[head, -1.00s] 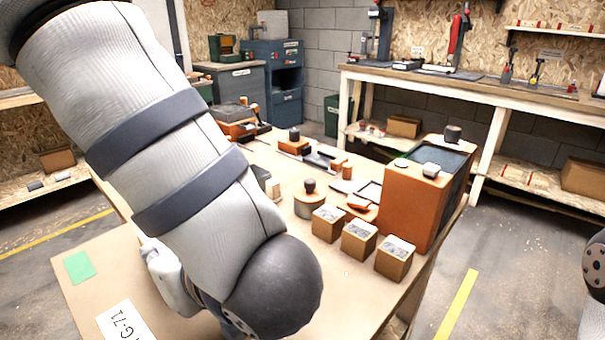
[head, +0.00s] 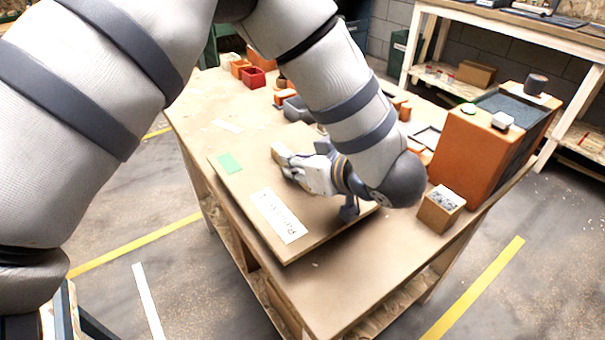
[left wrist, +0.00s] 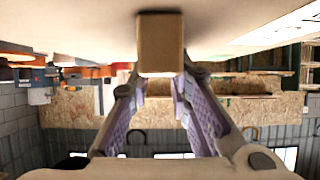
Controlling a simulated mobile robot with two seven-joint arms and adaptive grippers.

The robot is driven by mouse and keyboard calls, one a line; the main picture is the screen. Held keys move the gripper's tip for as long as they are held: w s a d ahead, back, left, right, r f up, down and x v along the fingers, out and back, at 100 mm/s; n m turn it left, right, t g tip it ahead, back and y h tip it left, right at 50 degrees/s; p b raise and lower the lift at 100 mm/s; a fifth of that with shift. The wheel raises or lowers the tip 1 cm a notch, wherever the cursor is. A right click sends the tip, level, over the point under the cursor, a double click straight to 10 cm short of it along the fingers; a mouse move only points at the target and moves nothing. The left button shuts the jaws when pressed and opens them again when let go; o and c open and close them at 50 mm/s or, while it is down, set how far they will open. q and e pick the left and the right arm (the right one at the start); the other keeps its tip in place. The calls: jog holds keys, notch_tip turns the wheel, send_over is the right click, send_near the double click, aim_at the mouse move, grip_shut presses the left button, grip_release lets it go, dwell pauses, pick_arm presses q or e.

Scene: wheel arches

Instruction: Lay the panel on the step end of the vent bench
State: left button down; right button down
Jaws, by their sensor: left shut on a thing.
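The panel (head: 240,185) is a flat tan board with a green patch and a white lettered label, over the left part of a wooden workbench (head: 345,295). A small tan block (head: 279,153) stands on it like a handle. My left gripper (head: 287,160) is at this block. In the left wrist view its fingers (left wrist: 160,85) are shut on either side of the block (left wrist: 160,45), against the panel's tan face. I cannot tell whether the panel rests on the bench or hangs just above it. My left forearm hides its far right part. My right gripper is out of view.
An orange box (head: 465,155) with a dark top stands at the bench's right, with a small carton (head: 441,208) beside it. Red and orange bins (head: 255,77) stand at the far end. The bench's near corner is bare. Another bench (head: 500,25) stands behind.

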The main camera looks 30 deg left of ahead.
pick_arm(q)
jog(key=shift+w+f, duration=0.25)
jog(key=shift+w, duration=0.05)
jog(key=shift+w+f, duration=0.2)
jog(key=shift+f, duration=1.45)
jog(key=shift+f, duration=0.2)
jog(key=c, duration=1.5)
grip_release()
jog(key=shift+d, duration=0.1)
